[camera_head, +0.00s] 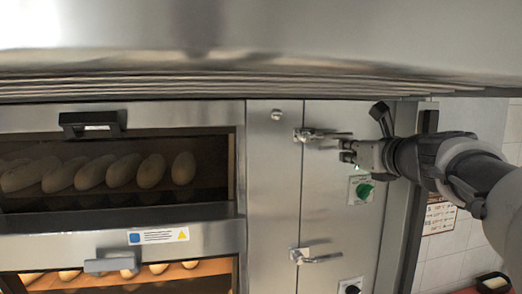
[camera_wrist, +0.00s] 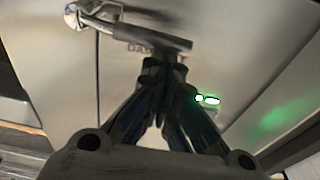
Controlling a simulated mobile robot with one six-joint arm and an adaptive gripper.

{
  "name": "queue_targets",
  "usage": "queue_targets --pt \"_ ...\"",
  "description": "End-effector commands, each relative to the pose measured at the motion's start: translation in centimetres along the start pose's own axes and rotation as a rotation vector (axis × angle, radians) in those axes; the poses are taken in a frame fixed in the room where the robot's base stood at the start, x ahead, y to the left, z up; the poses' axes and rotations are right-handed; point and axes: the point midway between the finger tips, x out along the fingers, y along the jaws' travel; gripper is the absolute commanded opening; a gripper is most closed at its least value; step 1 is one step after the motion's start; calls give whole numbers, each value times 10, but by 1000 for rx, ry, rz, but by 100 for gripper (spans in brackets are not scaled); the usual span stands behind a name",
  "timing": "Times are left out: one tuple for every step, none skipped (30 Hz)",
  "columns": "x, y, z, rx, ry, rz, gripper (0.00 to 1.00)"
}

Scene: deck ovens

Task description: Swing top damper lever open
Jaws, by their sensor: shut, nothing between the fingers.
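The top damper lever (camera_head: 318,134) is a metal bar on a pivot bracket on the steel panel right of the upper oven door. It lies roughly level, its free end pointing right. In the wrist view the lever (camera_wrist: 125,30) runs from its bracket at upper left to a thicker grip above my fingertips, partly covering a printed label.
A second lever (camera_head: 316,258) and a black knob (camera_head: 350,287) are lower on the panel. The upper oven door (camera_head: 60,220) is shut, loaves behind its glass. A steel hood (camera_head: 260,60) overhangs the front.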

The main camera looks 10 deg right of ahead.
Motion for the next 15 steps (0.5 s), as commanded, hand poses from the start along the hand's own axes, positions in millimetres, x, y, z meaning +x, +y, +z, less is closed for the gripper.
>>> queue_targets --pt "0 0 1 -11 1 -1 0" --pt "0 -1 2 -16 1 -2 0" --pt "0 -1 2 -21 1 -3 0" --pt "0 -1 2 -24 1 -3 0" --pt "0 -1 2 -28 1 -4 0" --pt "0 -1 3 -34 1 -5 0" --pt "0 -1 3 -39 1 -5 0" --pt "0 -2 4 -44 1 -6 0" --pt "0 -2 5 -51 1 -7 0" --pt "0 -2 5 -55 1 -7 0" --pt "0 -2 6 -61 1 -8 0" --pt "-1 -2 7 -69 0 -9 0" --pt "-1 -2 8 -76 0 -10 0" --pt "-1 -2 9 -84 -1 -12 0" --pt "-1 -3 10 -98 -1 -14 0"
